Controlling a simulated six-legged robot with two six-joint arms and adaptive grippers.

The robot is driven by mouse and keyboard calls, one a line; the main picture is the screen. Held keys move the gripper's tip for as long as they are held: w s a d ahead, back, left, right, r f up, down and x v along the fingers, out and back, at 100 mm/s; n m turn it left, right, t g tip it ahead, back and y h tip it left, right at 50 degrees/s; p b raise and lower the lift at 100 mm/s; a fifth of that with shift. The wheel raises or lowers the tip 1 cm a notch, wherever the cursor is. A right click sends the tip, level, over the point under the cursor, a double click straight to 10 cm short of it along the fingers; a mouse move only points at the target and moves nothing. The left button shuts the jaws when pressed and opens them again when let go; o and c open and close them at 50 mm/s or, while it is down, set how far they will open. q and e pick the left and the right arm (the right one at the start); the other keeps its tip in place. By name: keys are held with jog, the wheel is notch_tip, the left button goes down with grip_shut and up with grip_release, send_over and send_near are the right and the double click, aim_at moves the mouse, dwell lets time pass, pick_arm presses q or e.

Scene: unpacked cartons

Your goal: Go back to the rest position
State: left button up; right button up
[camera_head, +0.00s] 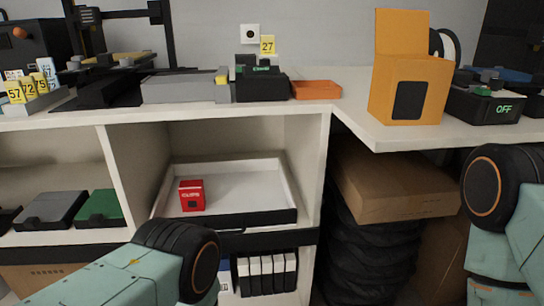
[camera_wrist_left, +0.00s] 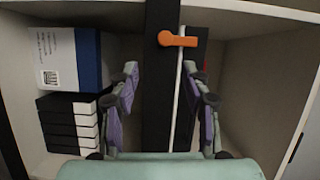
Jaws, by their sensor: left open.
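My left gripper (camera_wrist_left: 161,76) shows in the left wrist view with its two purple-and-grey fingers spread apart. It is empty. A black upright panel and a thin white rod (camera_wrist_left: 178,105) with an orange knob (camera_wrist_left: 178,40) show between and beyond the fingers. Whether the fingers touch anything is hard to tell. In the head view my left arm comes in at the lower left, its gripper hidden. My right arm is at the right edge, with its gripper out of view.
A shelf unit holds a white tray (camera_head: 250,182) with a red box (camera_head: 192,195). On top are an orange open carton (camera_head: 385,85) and a black device (camera_head: 262,85). A brown carton (camera_head: 395,185) lies under the right counter. White-and-black boxes (camera_wrist_left: 72,122) stand left of my left gripper.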

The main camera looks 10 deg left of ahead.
pick_arm(q)
jog(key=s+d+f+n+g+h, duration=0.2)
jog(key=s+f+n+g+h, duration=0.35)
jog(key=s+f, duration=0.45)
jog(key=s+d+n+g+h, duration=0.2)
jog(key=s+n+g+h, duration=0.35)
jog(key=s, duration=1.05)
jog(key=s+d+r+m+g, duration=0.1)
jog(key=s+r+g, duration=0.35)
jog(key=s, duration=0.25)
notch_tip(320, 180, up, 15)
jog(key=w+t+p, duration=0.1)
jog(key=w+p, duration=0.1)
jog(key=p, duration=1.1)
jog(key=shift+w+y, duration=0.3)
